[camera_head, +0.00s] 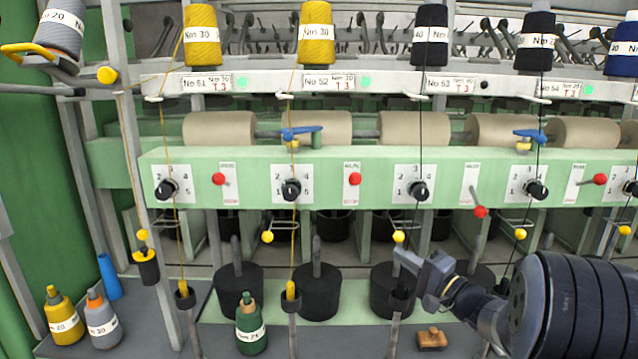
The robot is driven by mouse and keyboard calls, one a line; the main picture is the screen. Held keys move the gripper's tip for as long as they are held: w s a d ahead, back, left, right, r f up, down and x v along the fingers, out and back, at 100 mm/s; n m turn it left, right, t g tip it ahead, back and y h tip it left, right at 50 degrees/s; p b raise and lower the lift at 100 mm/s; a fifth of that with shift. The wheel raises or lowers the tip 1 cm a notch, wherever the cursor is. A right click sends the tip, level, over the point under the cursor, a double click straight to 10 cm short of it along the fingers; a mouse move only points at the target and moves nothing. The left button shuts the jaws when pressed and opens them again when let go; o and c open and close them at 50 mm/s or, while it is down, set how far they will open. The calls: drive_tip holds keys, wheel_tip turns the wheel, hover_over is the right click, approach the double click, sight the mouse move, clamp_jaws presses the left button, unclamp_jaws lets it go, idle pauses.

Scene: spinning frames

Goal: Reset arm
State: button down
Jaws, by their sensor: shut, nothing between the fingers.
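My gripper (404,268) is at the lower right of the head view, reaching in from the right with its fingertips pointing left and up. It is shut and holds nothing. Its tip is in front of the machine, just below a yellow knob (398,236) and in front of a black pot (388,290). From this view I cannot tell whether it touches anything.
The spinning frame's green panel (330,168) with dials and red knobs spans the view. Yarn spools (317,35) stand above. Yellow (62,318), grey (102,322) and green (250,328) bobbins and a brown wooden piece (431,338) are at the bottom. Thin threads hang down.

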drive_tip(key=shift+w+f+n+y, duration=0.3)
drive_tip(key=shift+w+n+y, duration=0.1)
drive_tip(key=shift+r, duration=0.1)
